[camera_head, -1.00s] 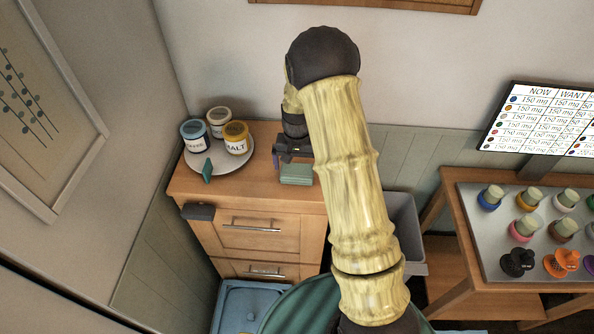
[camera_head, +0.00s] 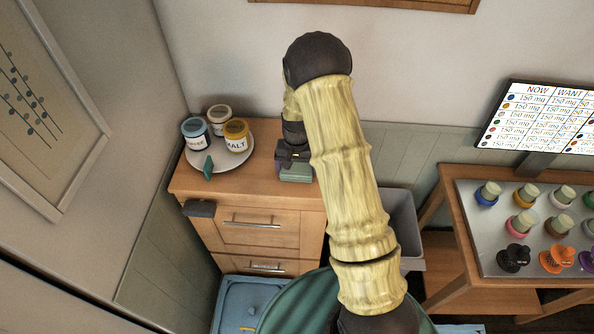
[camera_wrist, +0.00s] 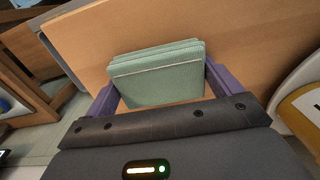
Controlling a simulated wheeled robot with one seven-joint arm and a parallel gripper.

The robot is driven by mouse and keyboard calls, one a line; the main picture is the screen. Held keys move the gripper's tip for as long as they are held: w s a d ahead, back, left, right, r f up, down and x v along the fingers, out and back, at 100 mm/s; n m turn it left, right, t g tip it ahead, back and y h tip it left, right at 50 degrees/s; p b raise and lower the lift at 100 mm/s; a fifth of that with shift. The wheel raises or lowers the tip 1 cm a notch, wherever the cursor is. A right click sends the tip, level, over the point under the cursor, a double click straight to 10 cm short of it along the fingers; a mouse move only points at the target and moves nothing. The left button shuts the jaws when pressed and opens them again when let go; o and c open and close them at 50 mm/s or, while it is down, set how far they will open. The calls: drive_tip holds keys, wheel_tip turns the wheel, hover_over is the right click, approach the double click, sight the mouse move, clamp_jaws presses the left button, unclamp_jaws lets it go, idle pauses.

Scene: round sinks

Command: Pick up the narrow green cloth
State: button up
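A folded pale green cloth (camera_wrist: 158,84), in several layers, lies on the wooden cabinet top. In the head view the cloth (camera_head: 296,174) is at the front edge, partly hidden under my gripper (camera_head: 292,158). In the wrist view my gripper (camera_wrist: 162,80) is open, with one purple finger on each side of the cloth. The fingers are close to its sides; I cannot tell whether they touch it. A small darker green item (camera_head: 208,168) stands at the front rim of the round plate, to the left; I cannot tell what it is.
The plate (camera_head: 232,163) holds jars, including a MALT jar (camera_head: 236,136). The cabinet (camera_head: 262,225) has drawers below. A wall is behind.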

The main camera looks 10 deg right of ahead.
sight(297, 168)
drive_tip(key=shift+w+r, duration=0.1)
drive_tip(key=shift+r, duration=0.05)
wheel_tip(297, 168, up, 10)
drive_tip(key=b, duration=0.3)
drive_tip(key=shift+b, duration=0.35)
drive_tip(key=o, duration=0.4)
drive_tip(key=c, duration=0.3)
drive_tip(key=shift+f, duration=0.2)
